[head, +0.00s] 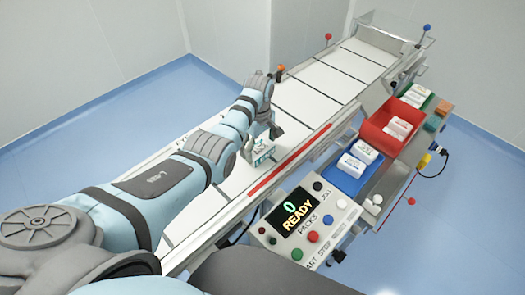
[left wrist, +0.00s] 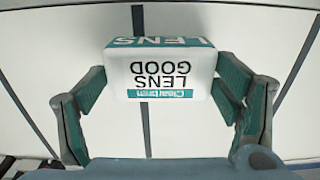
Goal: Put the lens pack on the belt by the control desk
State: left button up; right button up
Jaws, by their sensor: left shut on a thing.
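The lens pack (head: 262,154), a small white box with teal bands, is between the fingers of my left gripper (head: 258,140) over the belt (head: 292,133). In the left wrist view the pack (left wrist: 160,82) reads "LENS GOOD" upside down, with a finger of the left gripper (left wrist: 160,92) against each side. I cannot tell whether its underside touches the belt. The control desk (head: 272,237) is at the lower middle, on the near right side of the belt, its display showing "0 READY". My right gripper is not in view.
Right of the belt, a side shelf holds a blue tray (head: 342,181), a red tray (head: 371,132) and a green tray (head: 427,104), with white packs in them. A red strip (head: 290,160) runs along the belt's right edge. The belt beyond the pack is clear.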

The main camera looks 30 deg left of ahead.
aim_at(261, 146)
pick_arm(q)
jog(key=shift+w+r, duration=0.1)
jog(key=shift+w, duration=0.2)
jog(key=o, duration=0.9)
jog(key=shift+w, duration=0.1)
jog(key=o, duration=0.4)
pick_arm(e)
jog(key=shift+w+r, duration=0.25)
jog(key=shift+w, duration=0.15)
pick_arm(q)
jog(key=shift+s, duration=0.2)
jog(key=shift+r+p, duration=0.25)
jog(key=shift+p, duration=0.05)
notch_tip(261, 146, up, 12)
jog(key=shift+w+f+p, duration=0.1)
jog(key=shift+f+p, duration=0.05)
jog(key=shift+p, duration=0.65)
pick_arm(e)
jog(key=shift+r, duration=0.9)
